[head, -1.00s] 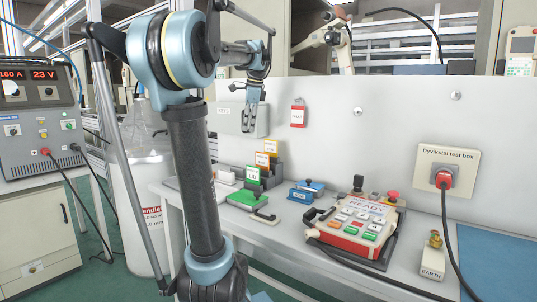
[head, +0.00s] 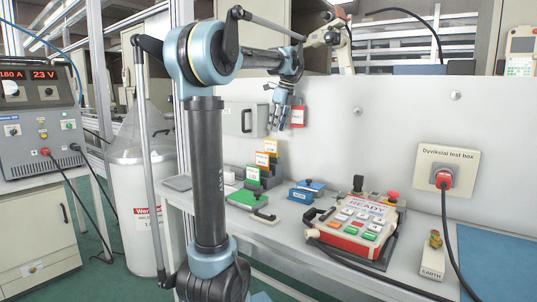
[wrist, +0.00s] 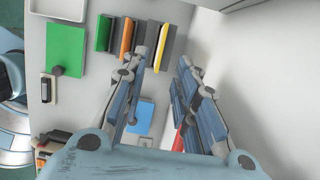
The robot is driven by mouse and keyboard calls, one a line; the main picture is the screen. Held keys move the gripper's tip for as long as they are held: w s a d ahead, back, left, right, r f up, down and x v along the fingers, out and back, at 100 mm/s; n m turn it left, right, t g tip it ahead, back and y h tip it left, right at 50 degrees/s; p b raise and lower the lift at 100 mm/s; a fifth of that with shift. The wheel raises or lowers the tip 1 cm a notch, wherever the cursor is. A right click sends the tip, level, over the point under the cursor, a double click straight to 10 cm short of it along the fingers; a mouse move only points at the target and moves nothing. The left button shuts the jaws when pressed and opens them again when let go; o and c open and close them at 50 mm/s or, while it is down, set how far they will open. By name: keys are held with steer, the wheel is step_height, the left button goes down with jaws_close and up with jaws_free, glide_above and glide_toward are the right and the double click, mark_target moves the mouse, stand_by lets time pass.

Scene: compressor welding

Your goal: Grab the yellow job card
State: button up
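The yellow job card (head: 271,146) stands upright at the back of a stepped rack on the bench, behind an orange card (head: 262,160) and a green card (head: 253,174). My gripper (head: 277,128) is above the rack, near the wall. In the wrist view its fingers (wrist: 168,62) are apart with nothing held between them. The right finger partly hides a red tag.
The red tag (head: 298,116) hangs on the wall beside my gripper. A grey wall box (head: 240,118) is to its left. A blue block (head: 306,192), a green clipboard-like item (head: 248,199) and a READY control box (head: 350,228) sit on the bench.

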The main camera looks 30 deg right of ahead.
mark_target(271, 151)
steer(key=x, duration=1)
jaws_close()
